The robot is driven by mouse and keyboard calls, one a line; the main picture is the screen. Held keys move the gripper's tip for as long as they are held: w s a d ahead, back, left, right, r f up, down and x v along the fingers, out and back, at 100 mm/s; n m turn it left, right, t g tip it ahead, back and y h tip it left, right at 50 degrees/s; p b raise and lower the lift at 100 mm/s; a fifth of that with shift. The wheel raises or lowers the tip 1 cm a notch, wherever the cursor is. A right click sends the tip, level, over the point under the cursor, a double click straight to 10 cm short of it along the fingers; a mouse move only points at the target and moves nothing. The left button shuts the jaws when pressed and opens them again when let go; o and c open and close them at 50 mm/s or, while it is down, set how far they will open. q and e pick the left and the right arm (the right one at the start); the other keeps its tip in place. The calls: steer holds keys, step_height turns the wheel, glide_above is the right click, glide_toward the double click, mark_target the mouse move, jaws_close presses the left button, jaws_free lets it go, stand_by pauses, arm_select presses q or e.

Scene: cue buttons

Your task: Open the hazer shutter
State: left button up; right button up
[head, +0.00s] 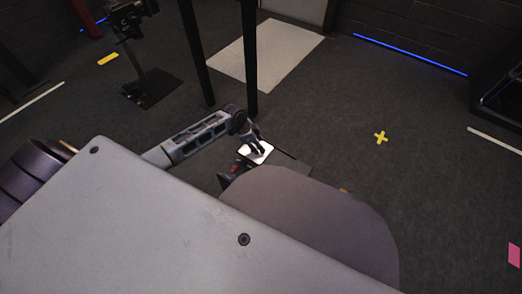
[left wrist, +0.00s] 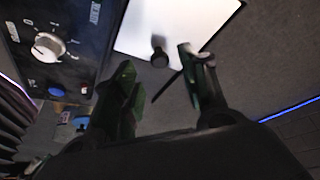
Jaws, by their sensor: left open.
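The hazer (head: 232,172) sits low near the floor, partly hidden behind my own body in the head view. Its bright white plate (head: 266,153) faces up; it also shows at the top of the left wrist view (left wrist: 185,18). A small dark knob (left wrist: 159,50) stands at the plate's edge in the left wrist view. I cannot tell whether this plate is the shutter. My left gripper (head: 258,147) is over the plate; in the left wrist view its open fingers (left wrist: 157,62) lie either side of the knob, seemingly without touching. My right gripper is not in view.
A dark control panel (left wrist: 82,22) with a white dial (left wrist: 47,46) and a blue button (left wrist: 56,92) lies beside the plate. A stand (head: 150,88) is at back left. Floor with a yellow cross (head: 381,138) is clear at right.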

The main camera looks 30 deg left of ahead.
arm_select(q)
steer(key=shift+b+x, duration=0.9)
steer(key=shift+x, duration=1.25)
jaws_close()
